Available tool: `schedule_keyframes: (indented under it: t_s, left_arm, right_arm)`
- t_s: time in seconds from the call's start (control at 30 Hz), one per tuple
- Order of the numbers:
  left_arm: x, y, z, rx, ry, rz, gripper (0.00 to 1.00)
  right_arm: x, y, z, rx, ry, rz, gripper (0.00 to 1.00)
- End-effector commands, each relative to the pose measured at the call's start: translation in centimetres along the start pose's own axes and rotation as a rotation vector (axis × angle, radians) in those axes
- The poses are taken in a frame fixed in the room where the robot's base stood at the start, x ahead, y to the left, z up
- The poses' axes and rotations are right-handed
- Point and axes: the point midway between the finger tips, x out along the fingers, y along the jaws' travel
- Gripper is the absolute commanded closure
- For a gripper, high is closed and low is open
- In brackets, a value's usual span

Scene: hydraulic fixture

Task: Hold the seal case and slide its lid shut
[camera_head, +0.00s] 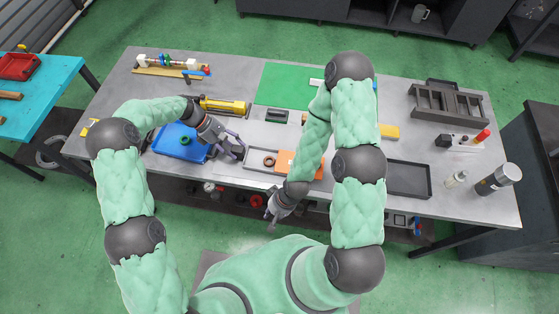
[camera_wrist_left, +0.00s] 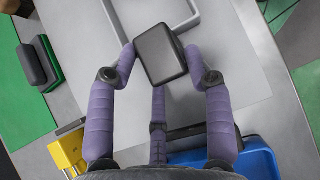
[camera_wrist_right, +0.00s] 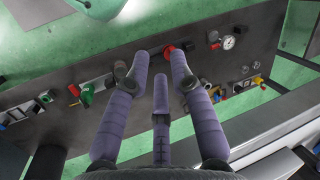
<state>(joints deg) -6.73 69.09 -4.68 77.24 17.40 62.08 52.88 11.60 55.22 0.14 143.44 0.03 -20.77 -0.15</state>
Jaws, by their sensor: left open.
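The seal case (camera_head: 252,154) is a long light grey tray on the table, with a brown ring (camera_head: 269,161) inside. An orange lid (camera_head: 286,162) covers part of its right side, partly hidden by my right arm. My left gripper (camera_head: 237,151) is open at the case's left end. In the left wrist view a dark block (camera_wrist_left: 160,53) lies between its fingertips, overlapping the end of the grey case (camera_wrist_left: 205,16); I cannot tell whether the fingers touch it. My right gripper (camera_head: 274,215) is open and empty, low in front of the table edge, apart from the case.
A blue tray (camera_head: 165,149) with a green ring is left of the case. A green mat (camera_head: 280,75) and a black box (camera_head: 277,116) are behind it. A dark empty tray (camera_head: 408,180) is to the right. Gauges and a red knob (camera_wrist_right: 169,50) are below the table edge.

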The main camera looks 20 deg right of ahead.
Motion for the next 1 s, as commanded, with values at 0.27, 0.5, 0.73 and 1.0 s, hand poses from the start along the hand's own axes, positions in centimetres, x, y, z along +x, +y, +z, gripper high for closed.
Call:
schedule_keyframes:
  t_s: [0.27, 0.5, 0.73, 1.0]
  left_arm:
    - [-0.6, 0.4, 0.1, 0.003, 0.004, 0.012, 0.96]
    - [-0.8, 0.4, 0.1, 0.003, 0.005, 0.014, 0.97]
    - [-0.8, 0.5, 0.1, 0.004, 0.005, 0.015, 0.97]
    - [-0.8, 0.5, 0.1, 0.004, 0.005, 0.015, 0.97]
  right_arm:
    - [0.0, 0.0, 0.0, 0.0, 0.0, 0.0, 0.76]
    - [-0.3, 0.0, -0.2, -0.012, -0.001, -0.003, 0.62]
    - [-2.7, -0.2, -0.9, -0.147, -0.037, -0.024, 0.62]
    - [-7.5, 1.2, -1.4, -0.409, -0.116, -0.011, 0.62]
